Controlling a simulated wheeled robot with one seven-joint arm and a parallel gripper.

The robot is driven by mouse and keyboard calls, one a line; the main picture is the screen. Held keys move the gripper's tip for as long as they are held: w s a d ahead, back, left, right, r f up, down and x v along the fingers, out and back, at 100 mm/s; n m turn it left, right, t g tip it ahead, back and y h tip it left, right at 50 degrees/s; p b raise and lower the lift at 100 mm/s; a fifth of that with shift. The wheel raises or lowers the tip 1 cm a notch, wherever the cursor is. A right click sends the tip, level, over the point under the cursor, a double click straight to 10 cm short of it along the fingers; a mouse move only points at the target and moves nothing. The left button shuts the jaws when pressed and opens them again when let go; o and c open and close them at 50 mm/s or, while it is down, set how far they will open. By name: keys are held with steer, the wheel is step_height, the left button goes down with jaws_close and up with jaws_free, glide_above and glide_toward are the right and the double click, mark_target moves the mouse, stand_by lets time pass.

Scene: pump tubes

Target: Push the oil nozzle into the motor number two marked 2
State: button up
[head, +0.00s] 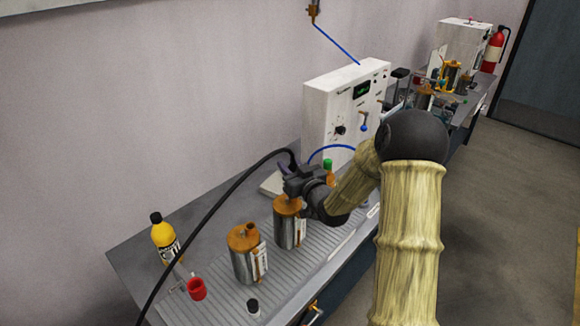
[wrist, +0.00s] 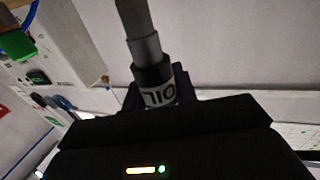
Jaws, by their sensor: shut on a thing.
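My gripper (head: 303,183) is over the right-hand motor (head: 289,228), a metal cylinder with an orange top, and hides part of that top. It is shut on the oil nozzle, whose black hose (head: 238,182) arcs down to the left. In the wrist view the nozzle (wrist: 147,48) is a grey and black tube with a white "OIL" label, held in the jaws. The nozzle tip is hidden in the head view, so I cannot tell whether it is inside the motor. A second similar motor (head: 247,262) stands to the left. The number on neither motor is readable.
A white control box (head: 335,105) with a blue hose stands behind my gripper. My arm covers the right front.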

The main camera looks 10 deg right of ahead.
steer(key=shift+f+b, duration=1.75)
steer(key=o, duration=1.1)
steer(key=shift+s, duration=0.1)
steer(key=b+v, duration=0.6)
steer(key=v, duration=0.9)
steer(key=shift+d, duration=0.2)
steer(key=shift+b, duration=0.4)
